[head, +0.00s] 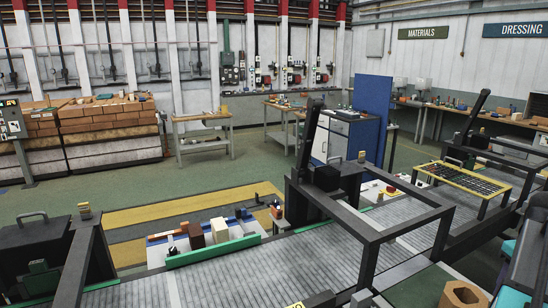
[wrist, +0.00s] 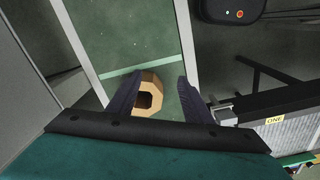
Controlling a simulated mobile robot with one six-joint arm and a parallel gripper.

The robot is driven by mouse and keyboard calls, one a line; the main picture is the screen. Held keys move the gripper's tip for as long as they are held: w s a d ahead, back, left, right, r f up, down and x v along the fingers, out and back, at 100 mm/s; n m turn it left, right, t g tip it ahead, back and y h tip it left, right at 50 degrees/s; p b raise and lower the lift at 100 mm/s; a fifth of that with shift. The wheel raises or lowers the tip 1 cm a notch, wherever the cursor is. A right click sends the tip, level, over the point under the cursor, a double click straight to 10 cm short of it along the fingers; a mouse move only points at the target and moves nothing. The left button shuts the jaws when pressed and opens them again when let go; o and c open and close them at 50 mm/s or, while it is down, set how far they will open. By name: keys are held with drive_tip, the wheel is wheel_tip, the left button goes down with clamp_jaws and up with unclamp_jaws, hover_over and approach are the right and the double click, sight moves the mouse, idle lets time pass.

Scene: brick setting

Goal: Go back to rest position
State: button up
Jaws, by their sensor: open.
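My gripper (wrist: 160,82) shows in the wrist view with its two dark fingers spread apart. It is open and holds nothing. A tan, eight-sided block with a dark hole (wrist: 153,79) lies below, between the fingers in the picture and nearer the left one, which covers part of it. I see a gap between the block and the right finger. The block also shows at the bottom edge of the head view (head: 447,298), cut off by the frame. It rests on a green surface (wrist: 172,104) with a pale border. My fingers are not clear in the head view.
A grey roller conveyor (head: 240,279) with dark frames runs across the front. A blue tray with several blocks (head: 215,236) stands beside it. A yellow-edged rack (head: 462,178) stands at the right. Green floor (head: 130,195) is open behind.

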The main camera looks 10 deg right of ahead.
drive_tip(key=w+a+f+g, duration=0.1)
drive_tip(key=w+a+f, duration=0.4)
drive_tip(key=f, duration=0.4)
drive_tip(key=w+a+f, duration=0.4)
drive_tip(key=a+f, duration=0.4)
drive_tip(key=f, duration=0.1)
drive_tip(key=a+f+g+y, duration=0.1)
drive_tip(key=a+f, duration=1.4)
drive_tip(key=s+a+f+g, duration=0.1)
drive_tip(key=s+a+f, duration=0.2)
drive_tip(key=a+f, duration=0.35)
drive_tip(key=s+a+f+g, duration=0.1)
drive_tip(key=s+a+f, duration=0.2)
drive_tip(key=a+f, duration=0.35)
drive_tip(key=s+a+f+n+g+h, duration=0.1)
drive_tip(key=s+a+f, duration=0.3)
drive_tip(key=s+a, duration=0.25)
drive_tip(key=s+a+f, duration=0.4)
drive_tip(key=s+a, duration=0.2)
drive_tip(key=s, duration=0.2)
wheel_tip(320, 180, down, 10)
drive_tip(key=b, duration=1)
drive_tip(key=shift+s+d+g, duration=0.15)
drive_tip(key=shift+s+g, duration=0.2)
drive_tip(key=shift+g, duration=0.05)
